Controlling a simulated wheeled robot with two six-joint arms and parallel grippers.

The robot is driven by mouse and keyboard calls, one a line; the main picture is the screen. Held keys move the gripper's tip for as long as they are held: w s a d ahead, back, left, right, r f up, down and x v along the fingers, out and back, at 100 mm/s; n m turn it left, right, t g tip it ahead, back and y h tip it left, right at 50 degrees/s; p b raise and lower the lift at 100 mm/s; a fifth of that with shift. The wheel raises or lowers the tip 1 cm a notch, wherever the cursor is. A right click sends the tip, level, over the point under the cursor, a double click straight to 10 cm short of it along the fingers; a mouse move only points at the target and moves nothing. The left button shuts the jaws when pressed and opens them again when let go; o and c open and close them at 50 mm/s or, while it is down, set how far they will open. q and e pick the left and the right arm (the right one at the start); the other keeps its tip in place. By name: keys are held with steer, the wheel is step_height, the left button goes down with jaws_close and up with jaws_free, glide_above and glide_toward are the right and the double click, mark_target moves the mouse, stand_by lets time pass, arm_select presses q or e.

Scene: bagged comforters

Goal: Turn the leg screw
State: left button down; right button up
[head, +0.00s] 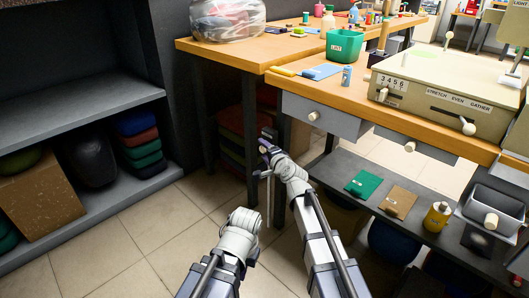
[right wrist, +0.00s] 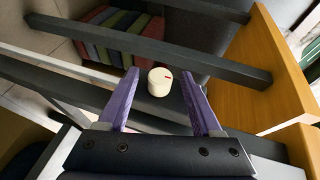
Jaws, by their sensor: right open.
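A cream round knob (right wrist: 159,85) with a small red mark, which looks like the leg screw, shows in the right wrist view. It sits on or near a dark bar of the table frame. My right gripper (right wrist: 160,77) is open, with its purple fingers apart on either side of the knob in the picture; I cannot tell whether they touch it. In the head view the right gripper (head: 265,152) is beside the dark table leg (head: 250,140), below the tabletop, and the knob cannot be made out there. My left forearm shows low in the head view, but its gripper does not.
The wooden worktable (head: 330,86) with a grey drawer (head: 318,115) stands right of my right gripper. A low dark shelf (head: 345,178) holds a green packet (head: 363,184) and a yellow bottle (head: 437,216). Folded textiles (right wrist: 125,37) lie behind the bars. Tiled floor is clear at left.

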steer(key=shift+c, duration=0.3)
jaws_close()
steer(key=shift+r+p, duration=0.3)
steer(key=shift+p, duration=0.55)
steer(key=g+h+p, duration=0.1)
steer(key=g+p, duration=0.1)
steer(key=p, duration=0.1)
steer(key=n+g+h+p, duration=0.1)
steer(key=g+p, duration=0.1)
steer(key=p, duration=0.2)
steer(key=n+g+h+p, duration=0.1)
steer(key=h+p, duration=0.1)
steer(key=p, duration=0.1)
steer(key=shift+w+a+r+g+p, duration=0.25)
steer(key=shift+w+r+g+p, duration=0.1)
steer(key=shift+r+g+p, duration=0.05)
steer(key=shift+a+f+g+h+p, duration=0.1)
steer(key=shift+g+h+p, duration=0.6)
steer(key=shift+g+p, duration=0.15)
steer(key=shift+n+g+h+p, duration=0.4)
steer(key=shift+g+h+p, duration=0.1)
steer(key=shift+h, duration=0.1)
steer(key=shift+s+f, duration=0.1)
